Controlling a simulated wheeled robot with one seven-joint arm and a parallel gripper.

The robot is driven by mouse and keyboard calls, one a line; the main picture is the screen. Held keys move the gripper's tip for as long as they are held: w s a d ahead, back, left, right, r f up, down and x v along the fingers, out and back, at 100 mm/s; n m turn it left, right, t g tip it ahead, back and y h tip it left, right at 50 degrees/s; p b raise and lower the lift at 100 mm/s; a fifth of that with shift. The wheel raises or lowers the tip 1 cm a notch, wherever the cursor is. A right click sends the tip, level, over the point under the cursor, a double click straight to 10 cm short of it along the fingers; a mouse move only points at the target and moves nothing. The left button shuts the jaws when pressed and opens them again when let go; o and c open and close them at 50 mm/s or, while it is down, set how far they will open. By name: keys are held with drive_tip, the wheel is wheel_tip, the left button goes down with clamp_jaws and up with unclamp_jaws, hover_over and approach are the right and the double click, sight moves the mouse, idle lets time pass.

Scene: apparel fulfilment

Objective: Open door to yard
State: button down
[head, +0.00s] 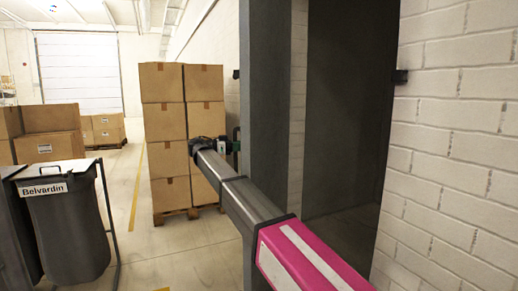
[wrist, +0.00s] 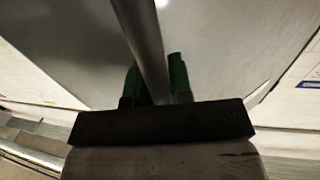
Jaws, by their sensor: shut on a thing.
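The grey door panel (head: 268,80) stands upright in the middle of the head view, seen at a steep angle. A dark grey surface (head: 345,110) lies to its right, inside the opening in the brick wall; I cannot tell whether it is a door leaf or a dark space. My arm reaches in from the lower right, and my gripper (head: 232,146) is at the panel's left edge. In the wrist view a round metal bar (wrist: 146,40), seemingly the door handle, runs between the green fingers of my gripper (wrist: 155,88). The fingers are shut on it. The bar's ends are hidden.
A tall stack of cardboard boxes (head: 166,130) on a pallet stands just behind my gripper. A dark bin labelled Belvardin (head: 72,235) is at the left, with more boxes (head: 48,146) behind it. A white brick wall (head: 450,160) closes the right. The floor (head: 185,250) between is clear.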

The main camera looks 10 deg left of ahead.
drive_tip(key=a, duration=0.6)
drive_tip(key=shift+a, duration=0.2)
drive_tip(key=shift+s, duration=0.1)
drive_tip(key=c, duration=1.1)
unclamp_jaws()
drive_tip(key=shift+s+a+r, duration=0.1)
drive_tip(key=shift+s, duration=0.05)
drive_tip(key=shift+o, duration=0.2)
drive_tip(key=shift+w, duration=0.25)
drive_tip(key=v, duration=0.7)
drive_tip(key=shift+s+a, duration=0.2)
drive_tip(key=shift+a, duration=0.1)
